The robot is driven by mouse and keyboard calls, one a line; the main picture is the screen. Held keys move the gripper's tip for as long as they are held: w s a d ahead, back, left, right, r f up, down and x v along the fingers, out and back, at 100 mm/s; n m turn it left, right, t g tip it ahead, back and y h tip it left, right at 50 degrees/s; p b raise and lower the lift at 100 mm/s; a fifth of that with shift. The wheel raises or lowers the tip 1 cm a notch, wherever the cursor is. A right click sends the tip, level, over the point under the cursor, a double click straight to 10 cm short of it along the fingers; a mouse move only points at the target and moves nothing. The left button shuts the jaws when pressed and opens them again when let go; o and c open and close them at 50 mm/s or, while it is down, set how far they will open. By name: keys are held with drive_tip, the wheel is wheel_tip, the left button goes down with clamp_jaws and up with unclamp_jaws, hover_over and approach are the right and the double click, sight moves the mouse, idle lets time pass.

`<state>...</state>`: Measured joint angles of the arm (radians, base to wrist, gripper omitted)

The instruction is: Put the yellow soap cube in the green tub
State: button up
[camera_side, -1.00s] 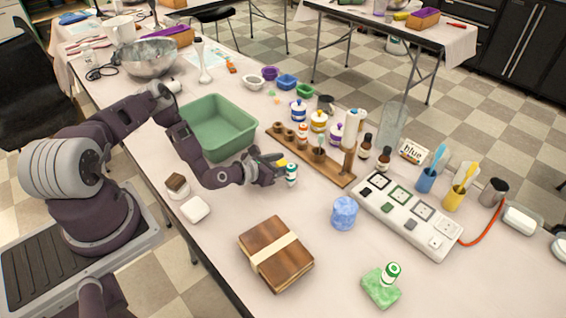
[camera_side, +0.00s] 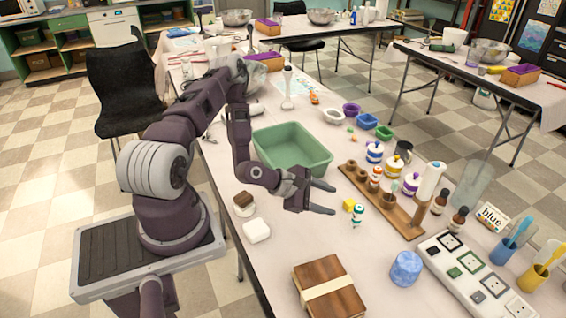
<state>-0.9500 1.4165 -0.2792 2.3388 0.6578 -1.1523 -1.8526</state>
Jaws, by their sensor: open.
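The small yellow soap cube (camera_side: 348,205) sits on the table, right beside a small white bottle with green bands (camera_side: 357,216). My gripper (camera_side: 331,199) is open and empty, its fingers pointing right toward the cube. The cube shows just beyond the fingertips, apart from them in the picture; the exact height of the fingers above the table is hard to tell. The green tub (camera_side: 318,160) stands behind my gripper, and its visible inside looks empty.
A wooden rack (camera_side: 411,229) with small pots stands to the right of the cube. A blue cylinder (camera_side: 405,268), a brown strapped block (camera_side: 329,288) and a white soap bar (camera_side: 257,230) are nearer the front. The table between my gripper and the brown block is clear.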

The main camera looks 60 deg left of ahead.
drive_tip(key=s+d+r+m+g+y, duration=0.1)
drive_tip(key=s+r+m+g+y, duration=0.1)
drive_tip(key=r+m, duration=0.8)
drive_tip(key=s+r+m+g+y, duration=0.2)
drive_tip(key=r+m+g, duration=0.1)
drive_tip(key=r+m, duration=0.65)
drive_tip(key=s+d+r+m, duration=0.3)
drive_tip(key=s+d+r, duration=0.2)
drive_tip(key=s+r, duration=0.3)
wheel_tip(320, 180, up, 2)
drive_tip(key=shift+r, duration=0.1)
drive_tip(key=shift+o, duration=0.5)
drive_tip(key=s+d+r+m+h, duration=0.1)
drive_tip(key=s+d+r+m, duration=0.2)
drive_tip(key=s, duration=0.8)
drive_tip(key=shift+d+m+h, duration=0.4)
drive_tip(key=shift+d+m, duration=0.45)
drive_tip(key=shift+d, duration=0.15)
drive_tip(key=shift+r, duration=0.1)
